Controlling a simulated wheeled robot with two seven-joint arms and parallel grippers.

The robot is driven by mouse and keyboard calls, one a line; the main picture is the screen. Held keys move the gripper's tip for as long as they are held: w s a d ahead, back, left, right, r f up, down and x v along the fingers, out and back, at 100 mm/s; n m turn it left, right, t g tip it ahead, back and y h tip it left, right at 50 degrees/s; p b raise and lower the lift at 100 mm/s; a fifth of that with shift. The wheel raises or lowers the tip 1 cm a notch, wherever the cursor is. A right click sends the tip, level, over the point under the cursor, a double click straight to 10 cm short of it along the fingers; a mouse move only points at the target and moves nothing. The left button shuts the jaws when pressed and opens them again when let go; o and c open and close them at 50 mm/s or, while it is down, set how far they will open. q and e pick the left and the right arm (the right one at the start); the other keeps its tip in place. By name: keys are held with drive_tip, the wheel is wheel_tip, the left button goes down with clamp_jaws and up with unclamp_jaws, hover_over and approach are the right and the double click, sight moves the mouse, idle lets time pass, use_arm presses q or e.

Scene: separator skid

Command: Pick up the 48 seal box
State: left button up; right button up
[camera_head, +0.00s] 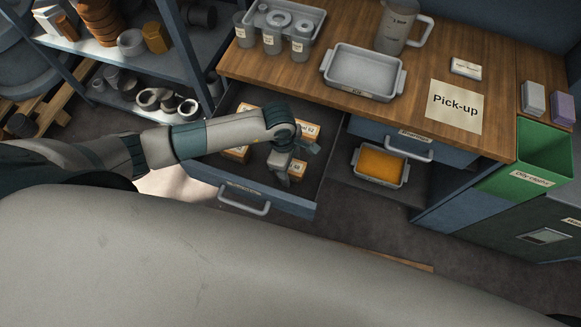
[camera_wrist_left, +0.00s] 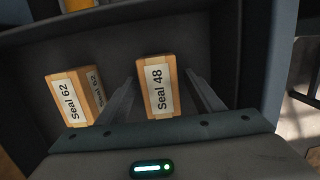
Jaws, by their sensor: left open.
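The 48 seal box (camera_wrist_left: 160,88) is a small orange-brown box with a white "Seal 48" label. It lies in the open drawer (camera_head: 262,198), and part of it shows beside my gripper in the head view (camera_head: 298,171). My left gripper (camera_head: 290,164) reaches down into the drawer. In the left wrist view its open fingers (camera_wrist_left: 160,78) stand to either side of the 48 box, with a gap visible on both sides. A similar "Seal 62" box (camera_wrist_left: 74,97) lies to the left, outside the fingers. My right gripper is not in view.
Other orange boxes (camera_head: 238,154) lie in the same drawer, whose walls surround the gripper. The wooden worktop (camera_head: 300,82) above holds a grey tray (camera_head: 362,72), a jug (camera_head: 398,25) and a "Pick-up" sign (camera_head: 456,104). A shelf rack (camera_head: 185,55) stands at left.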

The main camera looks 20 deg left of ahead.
use_arm(q)
drive_tip(key=shift+f+b, duration=0.25)
drive_tip(key=shift+b, duration=0.05)
idle(0.5)
drive_tip(key=c, duration=1.2)
